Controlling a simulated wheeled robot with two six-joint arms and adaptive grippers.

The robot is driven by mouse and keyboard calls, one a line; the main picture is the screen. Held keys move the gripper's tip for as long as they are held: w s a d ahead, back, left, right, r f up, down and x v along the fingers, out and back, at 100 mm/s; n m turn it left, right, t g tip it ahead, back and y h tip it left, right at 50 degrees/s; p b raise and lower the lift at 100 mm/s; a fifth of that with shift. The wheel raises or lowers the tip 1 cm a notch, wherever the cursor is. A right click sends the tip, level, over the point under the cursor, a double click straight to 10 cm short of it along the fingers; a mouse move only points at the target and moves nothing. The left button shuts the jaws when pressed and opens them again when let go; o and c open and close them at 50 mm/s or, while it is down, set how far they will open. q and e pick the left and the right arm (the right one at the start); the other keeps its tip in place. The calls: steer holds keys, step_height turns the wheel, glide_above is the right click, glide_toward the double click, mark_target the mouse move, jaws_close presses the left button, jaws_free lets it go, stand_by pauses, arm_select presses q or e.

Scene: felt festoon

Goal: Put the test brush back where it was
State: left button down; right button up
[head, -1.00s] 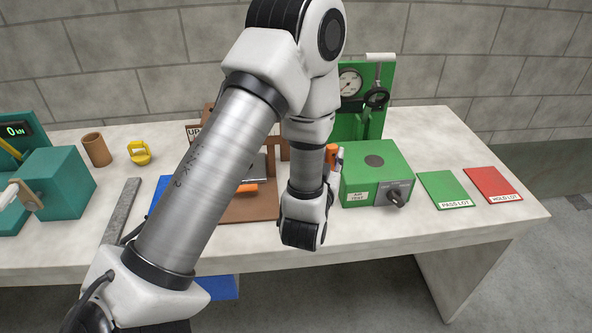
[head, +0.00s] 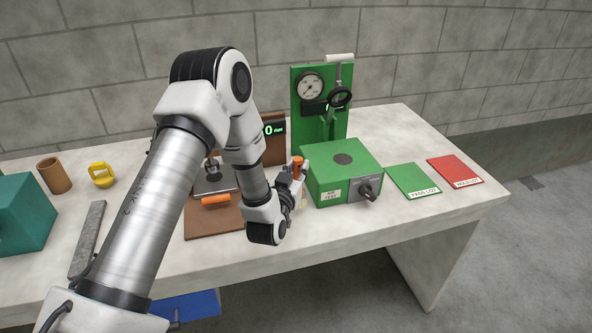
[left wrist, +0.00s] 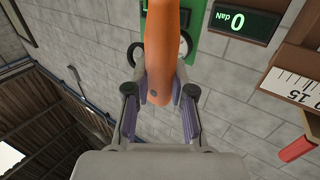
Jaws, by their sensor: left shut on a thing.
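The test brush, seen as an orange handle (head: 297,165), is held by my left gripper (head: 289,182) just left of the green air test box (head: 340,160). In the left wrist view the orange handle (left wrist: 160,45) stands between the two fingers of my left gripper (left wrist: 160,95), which are shut on it. The brush's lower end is mostly hidden behind my gripper and wrist in the head view. I cannot tell whether it touches the table. My right gripper is not in view.
A brown board (head: 205,228) with a metal plate and an orange grip lies left of my wrist. A green gauge stand (head: 308,122) rises behind the box. Green (head: 408,181) and red (head: 460,170) lot mats lie right. A brown cup (head: 54,176) and yellow piece (head: 101,175) stand left.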

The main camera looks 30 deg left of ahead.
mark_target(296, 177)
arm_select(q)
steer(key=f, duration=0.1)
steer(key=f+p, duration=0.1)
steer(key=w+a+f, duration=0.1)
steer(key=shift+f, duration=0.5)
steer(key=c, duration=1)
jaws_free()
